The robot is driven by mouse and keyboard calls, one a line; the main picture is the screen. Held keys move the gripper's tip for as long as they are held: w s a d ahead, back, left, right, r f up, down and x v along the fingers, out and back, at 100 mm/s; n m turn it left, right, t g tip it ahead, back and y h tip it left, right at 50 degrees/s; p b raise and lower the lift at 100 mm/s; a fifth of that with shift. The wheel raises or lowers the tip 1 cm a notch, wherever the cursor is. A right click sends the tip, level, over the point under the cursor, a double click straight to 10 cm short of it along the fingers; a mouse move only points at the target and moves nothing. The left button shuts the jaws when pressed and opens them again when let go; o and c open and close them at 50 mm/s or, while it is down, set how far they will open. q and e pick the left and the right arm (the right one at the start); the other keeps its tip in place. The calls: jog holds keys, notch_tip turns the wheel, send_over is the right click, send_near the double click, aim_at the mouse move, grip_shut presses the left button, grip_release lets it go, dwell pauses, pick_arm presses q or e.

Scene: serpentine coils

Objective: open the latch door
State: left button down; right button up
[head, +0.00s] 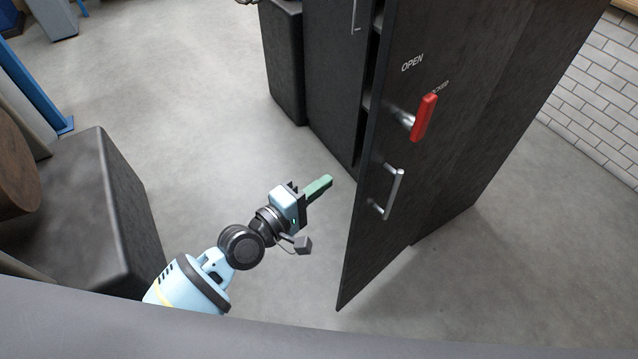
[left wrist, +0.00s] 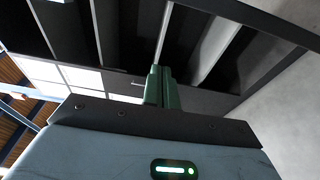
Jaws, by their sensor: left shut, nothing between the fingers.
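The dark latch door (head: 372,235) stands swung out from its cabinet, with a gap on its left side where shelf edges show. It carries a red latch handle (head: 424,117) on a metal shaft, near the word OPEN, and a silver bar handle (head: 396,190) below it. My left gripper (head: 322,185) is to the left of the door's free edge, apart from it and from both handles. Its green fingers are shut together and empty; they also show in the left wrist view (left wrist: 159,88). My right gripper is not in view.
A dark cabinet (head: 325,85) stands behind the door, with a lower dark block (head: 283,60) beside it. Another dark block (head: 85,205) is at the left. Grey floor (head: 190,90) lies clear between them. A white brick wall (head: 595,100) is at the right.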

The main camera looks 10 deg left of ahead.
pick_arm(q)
jog(key=s+a, duration=0.4)
jog(key=s, duration=0.5)
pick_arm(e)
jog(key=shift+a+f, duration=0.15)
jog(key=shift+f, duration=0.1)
pick_arm(q)
jog(key=shift+s, duration=0.15)
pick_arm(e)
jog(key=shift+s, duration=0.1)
